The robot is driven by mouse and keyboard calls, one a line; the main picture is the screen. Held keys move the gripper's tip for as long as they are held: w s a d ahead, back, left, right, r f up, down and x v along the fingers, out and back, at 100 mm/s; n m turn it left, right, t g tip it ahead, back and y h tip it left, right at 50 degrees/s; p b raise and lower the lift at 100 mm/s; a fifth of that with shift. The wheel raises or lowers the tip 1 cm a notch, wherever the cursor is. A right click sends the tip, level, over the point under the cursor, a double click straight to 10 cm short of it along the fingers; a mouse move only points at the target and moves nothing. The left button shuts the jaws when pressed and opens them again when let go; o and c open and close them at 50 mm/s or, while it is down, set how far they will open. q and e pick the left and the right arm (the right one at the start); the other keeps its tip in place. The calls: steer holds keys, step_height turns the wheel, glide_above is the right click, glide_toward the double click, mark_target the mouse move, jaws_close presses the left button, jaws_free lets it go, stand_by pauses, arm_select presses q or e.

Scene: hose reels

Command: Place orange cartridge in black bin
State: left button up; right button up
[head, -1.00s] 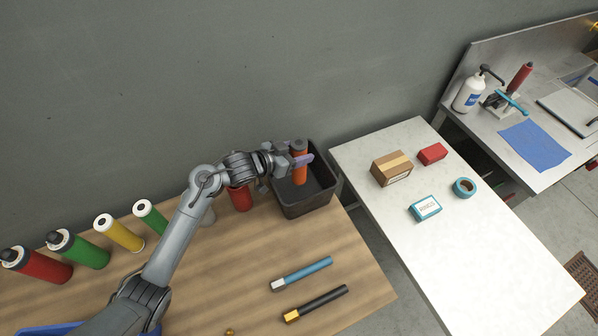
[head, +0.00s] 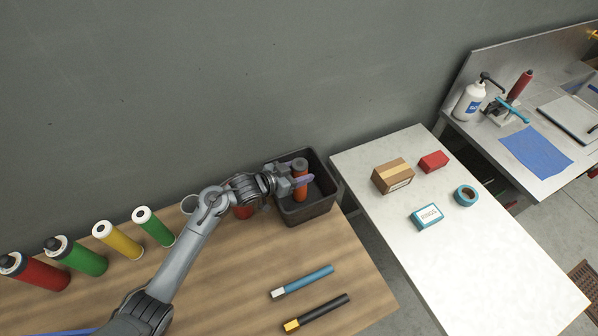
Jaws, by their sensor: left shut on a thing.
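The orange cartridge (head: 300,190) with a dark grey cap stands roughly upright inside the black bin (head: 308,214). The bin sits at the back right corner of the wooden table. My left gripper (head: 301,181) reaches in over the bin's left side and is shut on the cartridge's upper part. Whether the cartridge's bottom touches the bin floor I cannot tell. My right gripper is not in view.
Red, green and yellow cartridges (head: 118,241) stand along the table's back left. A red cartridge (head: 243,211) is partly hidden behind my arm. Blue and black handled tools (head: 302,281) lie at the front right. A white table (head: 460,250) with boxes stands right.

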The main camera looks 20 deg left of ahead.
arm_select(q)
steer(key=o, duration=1.4)
steer(key=shift+f, duration=0.1)
steer(key=shift+r, duration=0.2)
steer(key=shift+s+a+r+p, duration=0.1)
steer(key=shift+s+r+p, duration=0.05)
steer(key=shift+p, duration=0.2)
steer(key=p+v, duration=1)
steer(key=v, duration=0.1)
steer(key=shift+s+a, duration=0.1)
steer(key=shift+s, duration=0.2)
